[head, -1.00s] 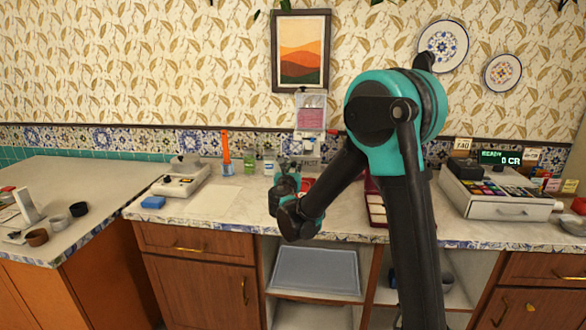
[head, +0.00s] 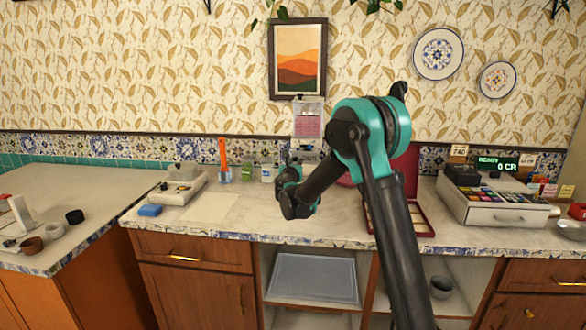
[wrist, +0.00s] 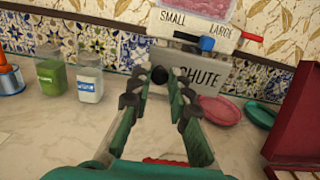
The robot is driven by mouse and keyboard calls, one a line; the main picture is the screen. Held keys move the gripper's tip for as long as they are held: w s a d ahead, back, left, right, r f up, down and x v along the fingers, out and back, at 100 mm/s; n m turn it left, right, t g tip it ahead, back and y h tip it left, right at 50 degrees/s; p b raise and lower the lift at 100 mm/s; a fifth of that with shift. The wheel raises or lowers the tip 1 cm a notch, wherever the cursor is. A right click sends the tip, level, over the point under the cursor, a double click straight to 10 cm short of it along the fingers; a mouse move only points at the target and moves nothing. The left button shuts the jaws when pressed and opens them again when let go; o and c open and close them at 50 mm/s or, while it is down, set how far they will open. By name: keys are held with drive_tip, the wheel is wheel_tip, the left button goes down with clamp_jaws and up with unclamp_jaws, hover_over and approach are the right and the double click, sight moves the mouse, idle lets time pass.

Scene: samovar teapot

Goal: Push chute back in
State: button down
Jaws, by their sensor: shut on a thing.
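The chute (wrist: 212,84) is a light grey panel marked "CHUTE" below the dispenser in the wrist view. A dark round knob (wrist: 159,75) is at its left part. My gripper (wrist: 160,82) is shut on this knob, with one finger on each side. How far the chute sticks out cannot be told.
The counter left of my gripper is mostly clear.

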drive_tip(key=shift+w, duration=1.05)
drive_tip(key=c, duration=1.4)
unclamp_jaws()
drive_tip(key=shift+w, duration=0.1)
drive_tip(key=shift+c, duration=0.2)
drive_tip(key=s, duration=1.2)
drive_tip(key=shift+a, duration=0.15)
